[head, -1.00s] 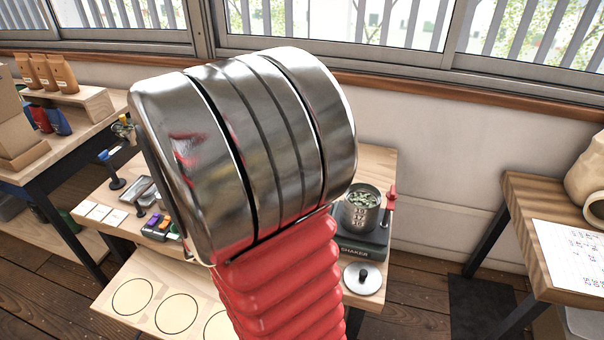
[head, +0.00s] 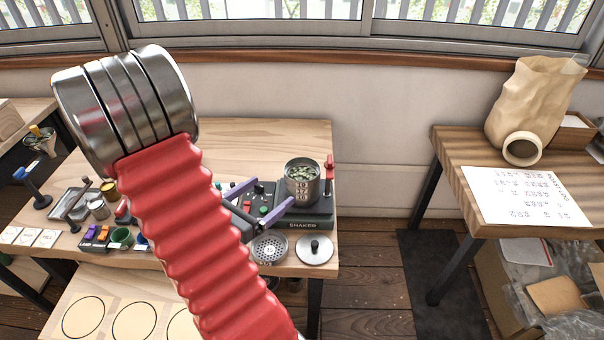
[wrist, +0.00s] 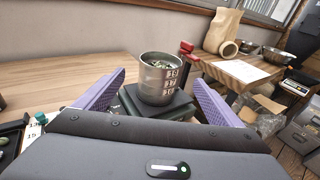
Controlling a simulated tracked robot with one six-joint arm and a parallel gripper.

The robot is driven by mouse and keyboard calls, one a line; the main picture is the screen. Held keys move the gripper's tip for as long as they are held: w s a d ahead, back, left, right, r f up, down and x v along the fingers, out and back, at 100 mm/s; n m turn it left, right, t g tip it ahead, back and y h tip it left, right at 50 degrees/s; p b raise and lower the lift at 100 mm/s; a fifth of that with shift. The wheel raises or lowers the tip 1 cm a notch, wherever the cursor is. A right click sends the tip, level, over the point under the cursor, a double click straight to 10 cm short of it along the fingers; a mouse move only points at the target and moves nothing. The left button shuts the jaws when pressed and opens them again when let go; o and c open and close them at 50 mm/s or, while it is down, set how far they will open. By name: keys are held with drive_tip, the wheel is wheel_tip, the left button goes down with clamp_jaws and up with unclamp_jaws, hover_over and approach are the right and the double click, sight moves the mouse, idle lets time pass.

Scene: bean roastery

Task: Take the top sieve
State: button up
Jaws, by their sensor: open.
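A metal sieve stack (head: 303,187) with several numbered rings stands upright on the dark shaker (head: 311,225). Green beans show in its open top. In the wrist view the sieve stack (wrist: 160,80) stands straight ahead, between and beyond the fingers. My gripper (head: 275,190) is open, its two purple fingers pointing at the stack from the left. It is empty, and a gap to the stack seems to show. My red-sleeved arm hides part of the gripper and bench.
A perforated disc (head: 270,248) and a knobbed lid (head: 315,250) lie in front of the shaker. A red clamp handle (head: 329,166) stands at the shaker's right. Small tins and tools crowd the bench's left. The bench behind is bare.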

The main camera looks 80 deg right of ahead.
approach(298, 179)
drive_tip(key=shift+s+d+r, duration=0.25)
drive_tip(key=shift+d+r, duration=0.1)
drive_tip(key=shift+d, duration=0.4)
drive_tip(key=shift+s+d+r, duration=0.25)
drive_tip(key=shift+d+r, duration=0.1)
drive_tip(key=shift+d, duration=0.4)
drive_tip(key=shift+s+d+r, duration=0.25)
drive_tip(key=shift+d+r, duration=0.1)
drive_tip(key=shift+d, duration=0.35)
drive_tip(key=shift+d, duration=0.1)
drive_tip(key=shift+x, duration=2.5)
drive_tip(key=shift+s, duration=0.15)
drive_tip(key=c, duration=0.7)
drive_tip(key=shift+c, duration=0.2)
drive_tip(key=shift+r, duration=0.1)
wheel_tip(298, 179, up, 10)
